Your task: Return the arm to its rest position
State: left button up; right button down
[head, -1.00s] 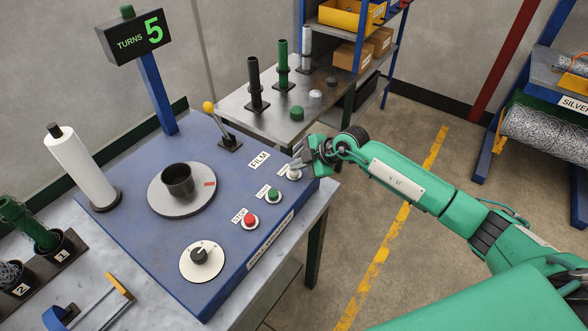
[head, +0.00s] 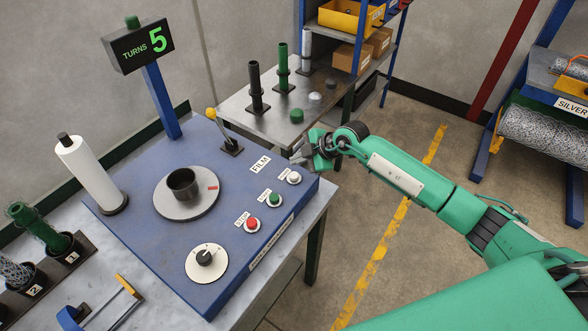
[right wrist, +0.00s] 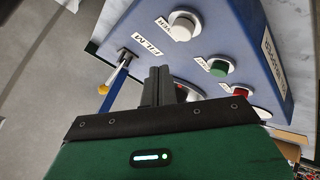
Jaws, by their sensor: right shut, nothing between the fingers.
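My right arm comes in from the right in the head view. Its gripper (head: 299,157) hangs just off the far right corner of the blue machine (head: 135,237), near the white button (head: 293,178) and apart from it. The gripper is shut with nothing in it; its closed fingers also show in the right wrist view (right wrist: 160,84). In that view the white button (right wrist: 183,26), green button (right wrist: 219,67) and red button (right wrist: 239,93) lie beyond the fingers. My left gripper is out of view.
The blue machine has a turntable with a black cup (head: 184,185), a yellow-knobbed lever (head: 211,114) and a dial (head: 205,258). A sign (head: 137,45) reads TURNS 5. A metal side table (head: 233,107) holds dark and green posts. Floor beside a yellow line (head: 390,231) is clear.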

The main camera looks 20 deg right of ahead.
notch_tip(320, 180, up, 3)
jog(key=shift+f+p, duration=0.2)
jog(key=shift+p, duration=0.65)
jog(key=shift+f, duration=0.1)
